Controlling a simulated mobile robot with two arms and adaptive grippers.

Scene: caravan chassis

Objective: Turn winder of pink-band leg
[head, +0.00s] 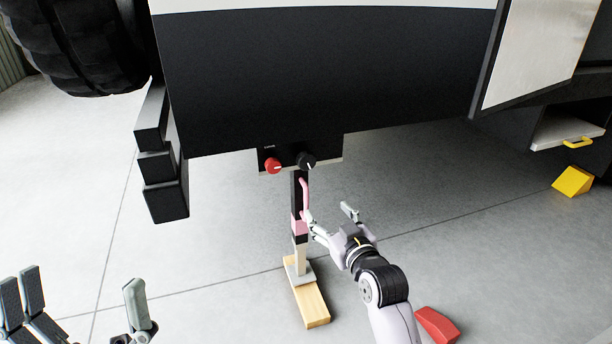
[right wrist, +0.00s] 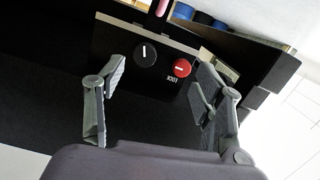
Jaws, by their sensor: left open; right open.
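The leg (head: 301,252) with the pink band (head: 299,228) stands upright under the black chassis, its foot on a wooden block (head: 311,304). A pink handle (head: 305,194), seemingly the winder, hangs along its upper part. In the right wrist view a pink piece (right wrist: 162,7) shows at the top edge. My right gripper (head: 329,213) is open just right of the leg. One finger is close to the handle's lower end; I cannot tell whether it touches. In the right wrist view it (right wrist: 160,75) is open with nothing between the fingers. My left gripper (head: 83,300) is open and empty at lower left.
A panel above the leg carries a red knob (head: 272,166) and a black knob (head: 307,160). Black steps (head: 164,178) and a tyre (head: 75,45) are at left. A red wedge (head: 436,324) and a yellow chock (head: 572,181) lie right. Much floor is clear.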

